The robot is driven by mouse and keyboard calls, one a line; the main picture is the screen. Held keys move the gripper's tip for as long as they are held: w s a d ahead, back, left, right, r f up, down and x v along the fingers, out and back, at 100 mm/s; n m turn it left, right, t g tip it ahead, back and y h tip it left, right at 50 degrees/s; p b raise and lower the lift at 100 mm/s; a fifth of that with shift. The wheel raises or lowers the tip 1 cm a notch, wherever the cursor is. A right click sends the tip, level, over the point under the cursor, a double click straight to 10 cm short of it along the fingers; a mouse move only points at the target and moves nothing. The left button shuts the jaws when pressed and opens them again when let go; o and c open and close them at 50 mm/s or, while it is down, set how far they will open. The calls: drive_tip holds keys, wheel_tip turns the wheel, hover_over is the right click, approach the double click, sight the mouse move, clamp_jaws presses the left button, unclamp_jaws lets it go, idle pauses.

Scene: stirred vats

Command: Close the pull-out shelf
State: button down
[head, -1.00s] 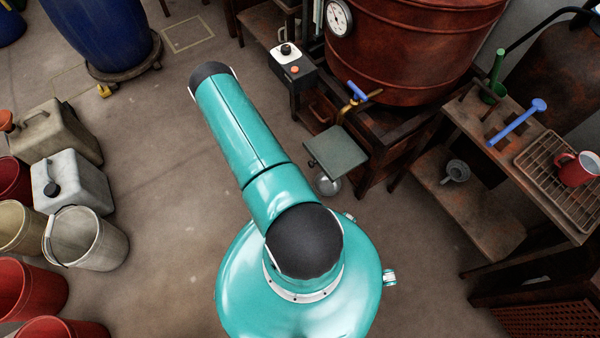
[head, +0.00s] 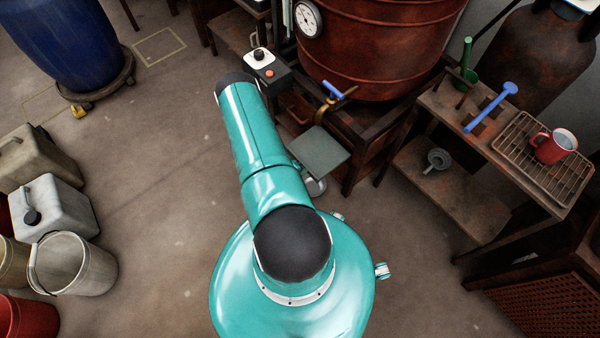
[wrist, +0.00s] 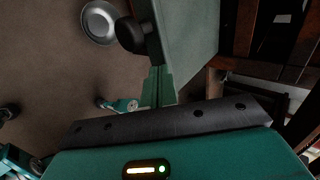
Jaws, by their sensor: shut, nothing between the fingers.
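The pull-out shelf (head: 319,153) is a flat grey-green plate sticking out below the brass tap of the rusty vat, in the head view. In the wrist view the shelf (wrist: 190,38) is a large pale green panel at the top, with a dark round knob (wrist: 130,35) at its left edge. My gripper (wrist: 158,78) shows as green fingers held together, empty, at the panel's lower end. I cannot tell whether they touch it. My arm hides the gripper in the head view.
The rusty vat (head: 375,50) with its blue-handled tap (head: 333,95) stands behind the shelf. A control box (head: 263,70) is to its left. A rack table (head: 480,140) stands right. Jugs and buckets (head: 75,263) stand left; the floor between is clear.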

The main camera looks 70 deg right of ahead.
sight(336, 148)
drive_tip(key=s+d, duration=0.3)
drive_tip(key=d, duration=0.2)
drive_tip(key=s+d, duration=0.2)
drive_tip(key=d, duration=0.4)
drive_tip(key=s+d, duration=0.3)
drive_tip(key=d, duration=0.3)
drive_tip(key=shift+s, duration=0.35)
drive_tip(key=shift+d+r, duration=0.1)
drive_tip(key=shift+d, duration=0.05)
drive_tip(key=shift+s, duration=0.1)
drive_tip(key=shift+w+a, duration=0.3)
drive_tip(key=shift+w, duration=0.05)
drive_tip(key=a, duration=0.1)
drive_tip(key=w+a, duration=0.1)
drive_tip(key=a, duration=0.1)
drive_tip(key=shift+w+a+r, duration=0.1)
drive_tip(key=shift+w+a, duration=0.15)
drive_tip(key=shift+w, duration=0.1)
drive_tip(key=v, duration=0.9)
drive_tip(key=shift+a+r, duration=0.2)
drive_tip(key=shift+a, duration=0.05)
